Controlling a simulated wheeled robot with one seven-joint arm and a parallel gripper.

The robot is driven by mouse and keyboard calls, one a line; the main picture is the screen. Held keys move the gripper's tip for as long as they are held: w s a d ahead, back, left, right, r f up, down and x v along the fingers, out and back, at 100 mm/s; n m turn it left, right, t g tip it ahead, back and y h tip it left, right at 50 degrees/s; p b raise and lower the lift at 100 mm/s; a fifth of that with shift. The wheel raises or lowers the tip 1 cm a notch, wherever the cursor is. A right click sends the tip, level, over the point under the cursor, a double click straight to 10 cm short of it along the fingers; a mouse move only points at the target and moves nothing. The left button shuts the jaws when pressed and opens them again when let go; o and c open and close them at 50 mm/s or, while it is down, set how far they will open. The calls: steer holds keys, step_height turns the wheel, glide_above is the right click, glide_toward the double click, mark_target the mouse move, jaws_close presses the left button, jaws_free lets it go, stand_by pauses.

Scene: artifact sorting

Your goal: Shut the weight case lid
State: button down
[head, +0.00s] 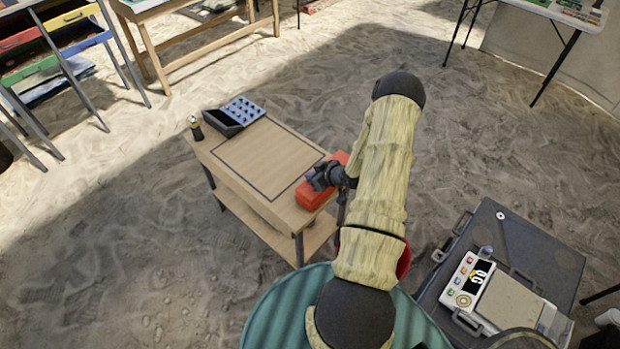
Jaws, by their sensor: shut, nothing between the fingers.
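An orange-red case (316,196), which I take to be the weight case, is at the right front corner of a small wooden table. It looks like a closed block from here, but my gripper and wrist cover its middle, so its lid seam and hinge cannot be made out. My gripper (318,180) is dark, shut and empty. It is over the case's top, at or very near it; I cannot tell whether it touches.
The small wooden table (262,160) has a clear, dark-outlined middle. A black tray with a dotted pale panel (240,111) and a small dark-and-yellow object (195,127) stand at its far left. A grey case (520,255) carrying a scale (470,280) is at the lower right.

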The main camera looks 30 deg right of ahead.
steer(key=shift+w+r+p, duration=0.1)
steer(key=shift+r+p, duration=0.25)
steer(key=shift+r, duration=0.1)
step_height(320, 180, up, 4)
steer(key=p, duration=0.2)
steer(key=shift+a+f+p, duration=0.1)
steer(key=shift+f+p, duration=0.15)
steer(key=shift+p, duration=0.05)
steer(key=b+v, duration=0.1)
steer(key=v, duration=0.9)
steer(key=shift+w, duration=0.1)
steer(key=shift+r, duration=0.1)
